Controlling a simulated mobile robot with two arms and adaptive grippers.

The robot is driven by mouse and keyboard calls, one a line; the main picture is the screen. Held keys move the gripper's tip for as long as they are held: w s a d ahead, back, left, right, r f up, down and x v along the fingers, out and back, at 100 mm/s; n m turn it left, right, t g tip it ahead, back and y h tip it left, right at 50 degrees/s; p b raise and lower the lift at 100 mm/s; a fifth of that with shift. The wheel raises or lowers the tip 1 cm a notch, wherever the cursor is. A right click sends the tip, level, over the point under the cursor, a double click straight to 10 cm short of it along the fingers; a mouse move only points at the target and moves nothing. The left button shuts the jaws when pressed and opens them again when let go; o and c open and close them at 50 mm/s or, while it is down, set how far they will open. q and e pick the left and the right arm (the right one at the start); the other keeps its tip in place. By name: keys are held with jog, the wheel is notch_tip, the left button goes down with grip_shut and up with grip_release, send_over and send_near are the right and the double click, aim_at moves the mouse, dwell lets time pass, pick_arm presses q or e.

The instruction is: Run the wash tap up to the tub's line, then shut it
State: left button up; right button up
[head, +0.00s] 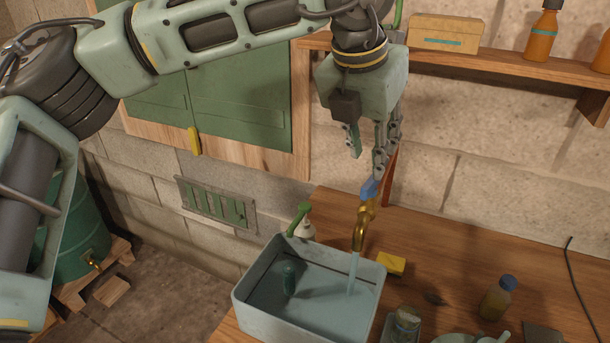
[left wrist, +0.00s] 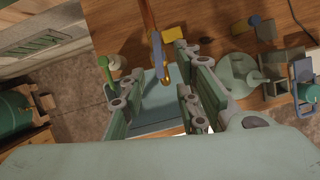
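The brass wash tap (head: 360,228) with a blue handle (head: 370,189) stands at the back edge of the tub. A stream of water runs from its spout into the grey-blue tub (head: 262,318). My left gripper (head: 368,158) is just above the handle, fingers pointing down, open and empty. In the left wrist view the tap (left wrist: 163,72) shows between the spread fingers (left wrist: 152,105). My right gripper is out of view.
A yellow sponge (head: 391,263) lies right of the tub. A green-topped white bottle (head: 304,225) stands behind it. A shelf (head: 500,68) with a box and amber bottles is above.

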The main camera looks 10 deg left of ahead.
aim_at(371, 180)
pick_arm(q)
jog(key=shift+w+a+f, duration=0.1)
jog(key=shift+f, duration=0.05)
jog(key=shift+w+f, duration=0.1)
jog(key=shift+f, duration=0.05)
jog(key=p+x, duration=0.2)
jog(key=x, duration=0.4)
jog(key=shift+w+f, duration=0.2)
jog(key=shift+f, duration=0.1)
jog(key=shift+w+f, duration=0.1)
jog(key=shift+f, duration=0.2)
jog(key=c, duration=0.5)
grip_shut()
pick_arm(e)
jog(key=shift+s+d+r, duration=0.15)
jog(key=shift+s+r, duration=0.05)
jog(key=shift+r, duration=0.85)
